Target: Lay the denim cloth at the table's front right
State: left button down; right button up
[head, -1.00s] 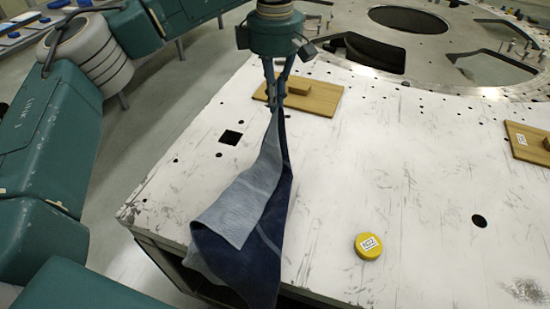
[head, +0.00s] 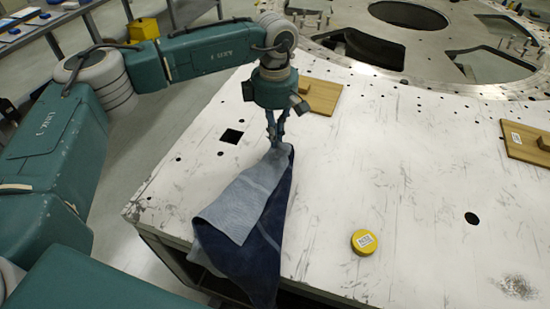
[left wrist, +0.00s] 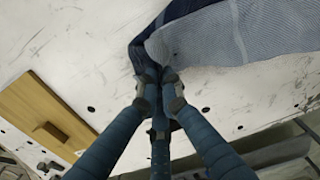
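The denim cloth (head: 258,252) is dark blue with a paler grey-blue side folded over. It lies across the left part of the table's front edge, and its lower end hangs past the edge. My left gripper (head: 275,142) points down at the cloth's far end, low over the white table top (head: 375,175). Its fingers are closed on the cloth's edge. In the left wrist view the fingertips (left wrist: 160,82) meet at the bunched cloth (left wrist: 225,38). My right gripper is not in view.
A yellow labelled puck (head: 364,242) sits right of the cloth. Wooden boards with knobs stand behind the gripper (head: 322,97) and at the right (head: 525,143). A large metal ring plate (head: 450,72) is at the back. The front right of the table is mostly bare.

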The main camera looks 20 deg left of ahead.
pick_arm(q)
jog(key=c, duration=1.2)
grip_release()
notch_tip(320, 180, up, 12)
jog(key=shift+r, duration=0.2)
